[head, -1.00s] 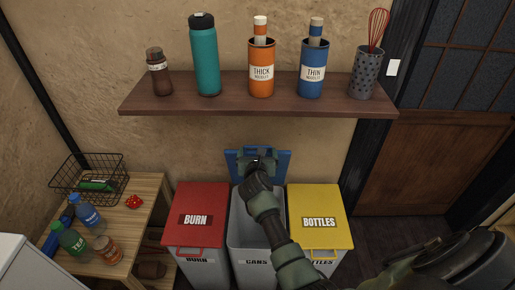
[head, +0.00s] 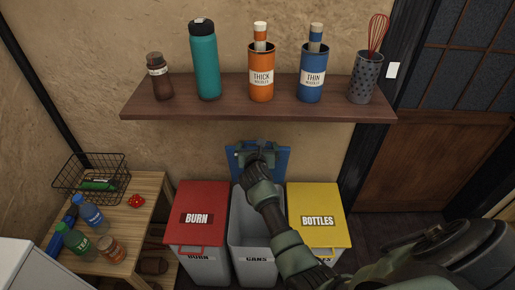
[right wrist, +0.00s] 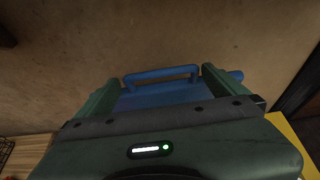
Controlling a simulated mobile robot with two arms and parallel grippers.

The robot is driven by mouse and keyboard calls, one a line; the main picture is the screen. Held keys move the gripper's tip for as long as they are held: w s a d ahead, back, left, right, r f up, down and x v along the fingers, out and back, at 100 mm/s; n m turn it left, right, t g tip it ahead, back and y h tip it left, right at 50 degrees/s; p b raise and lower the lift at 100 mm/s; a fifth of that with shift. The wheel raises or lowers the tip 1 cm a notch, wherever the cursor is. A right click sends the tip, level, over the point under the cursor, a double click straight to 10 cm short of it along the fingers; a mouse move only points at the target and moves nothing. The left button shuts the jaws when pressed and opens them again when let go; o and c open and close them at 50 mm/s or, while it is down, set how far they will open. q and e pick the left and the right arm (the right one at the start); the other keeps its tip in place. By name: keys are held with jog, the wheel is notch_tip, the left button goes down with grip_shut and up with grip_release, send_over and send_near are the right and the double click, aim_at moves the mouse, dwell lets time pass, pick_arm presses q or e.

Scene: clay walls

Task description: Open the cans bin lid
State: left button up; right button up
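The cans bin (head: 252,238) is the grey middle bin, and its top is open. Its blue lid (head: 283,160) stands raised behind it, near the wall. My right gripper (head: 258,155) is at the lid, partly covering it in the head view. In the right wrist view the two green fingers of my right gripper (right wrist: 160,88) are wide apart, with the blue lid (right wrist: 165,97) and its handle (right wrist: 160,74) showing between them. Whether the fingers touch the lid cannot be told. My left gripper is not in view.
The red burn bin (head: 199,203) is left of the cans bin and the yellow bottles bin (head: 322,203) right, both shut. A wooden shelf (head: 215,108) with several containers hangs above the lid. A low wooden table (head: 150,190) with bottles and a wire basket (head: 90,175) stands at left.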

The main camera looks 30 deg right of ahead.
jog(key=shift+s+a+f, duration=0.1)
jog(key=shift+s+f, duration=0.05)
jog(key=shift+s, duration=0.05)
jog(key=v, duration=0.7)
jog(key=shift+s+a+r, duration=0.15)
jog(key=shift+s+r, duration=0.05)
jog(key=shift+r, duration=0.05)
